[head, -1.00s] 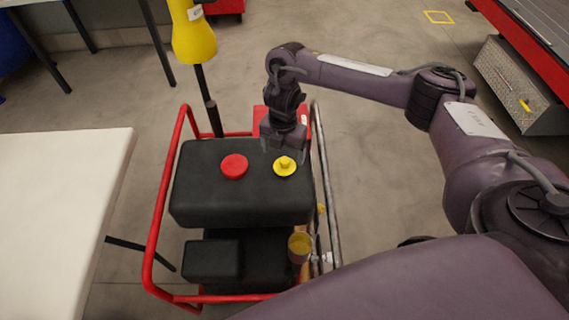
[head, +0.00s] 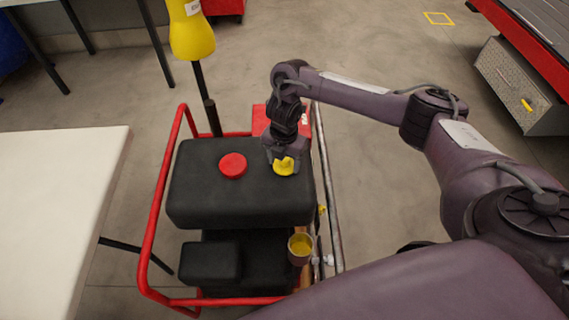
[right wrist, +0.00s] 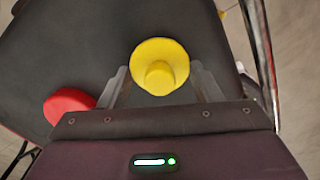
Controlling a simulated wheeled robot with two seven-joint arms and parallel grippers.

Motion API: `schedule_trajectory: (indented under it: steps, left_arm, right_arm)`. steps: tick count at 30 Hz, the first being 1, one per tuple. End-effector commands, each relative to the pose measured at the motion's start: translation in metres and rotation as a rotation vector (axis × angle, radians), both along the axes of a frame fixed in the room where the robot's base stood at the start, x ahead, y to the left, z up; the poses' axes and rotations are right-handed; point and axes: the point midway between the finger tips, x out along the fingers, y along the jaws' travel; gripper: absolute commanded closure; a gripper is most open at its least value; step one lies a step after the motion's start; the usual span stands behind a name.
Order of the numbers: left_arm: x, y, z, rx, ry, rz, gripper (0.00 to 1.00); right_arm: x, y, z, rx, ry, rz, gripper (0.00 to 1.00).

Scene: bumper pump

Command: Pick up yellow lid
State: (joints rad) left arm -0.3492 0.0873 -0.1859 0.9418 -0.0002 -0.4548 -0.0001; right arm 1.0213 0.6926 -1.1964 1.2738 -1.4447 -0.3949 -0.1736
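The yellow lid (head: 284,167) lies on the black tank top (head: 205,197), right of the red cap (head: 233,165). In the right wrist view the yellow lid (right wrist: 160,67) is a round disc with a raised knob in its middle. My right gripper (head: 283,163) is just above the lid and partly hides it in the head view. In the right wrist view its two fingers (right wrist: 161,85) are open, one on each side of the knob, with gaps between them and it. My left gripper is not in view.
A red tubular frame (head: 153,215) surrounds the black tank. A cup with yellow inside (head: 300,245) stands at its lower right. A yellow bottle-shaped thing (head: 192,38) stands behind. A white table (head: 55,215) is at left.

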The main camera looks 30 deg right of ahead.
Motion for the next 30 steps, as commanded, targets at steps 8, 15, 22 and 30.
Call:
schedule_trajectory:
  steps: [8,15,22,30]
  left_arm:
    - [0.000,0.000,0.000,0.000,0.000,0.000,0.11]
    - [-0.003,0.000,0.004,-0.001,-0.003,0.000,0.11]
    - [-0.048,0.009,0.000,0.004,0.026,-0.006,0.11]
    - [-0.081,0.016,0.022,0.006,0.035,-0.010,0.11]
  right_arm:
    - [0.000,0.000,0.000,0.000,0.000,0.000,0.68]
    - [0.001,0.000,0.012,-0.001,-0.003,0.001,0.68]
    - [0.002,-0.001,0.054,-0.002,-0.006,0.001,0.68]
    - [0.002,-0.001,0.131,-0.002,-0.007,0.001,0.68]
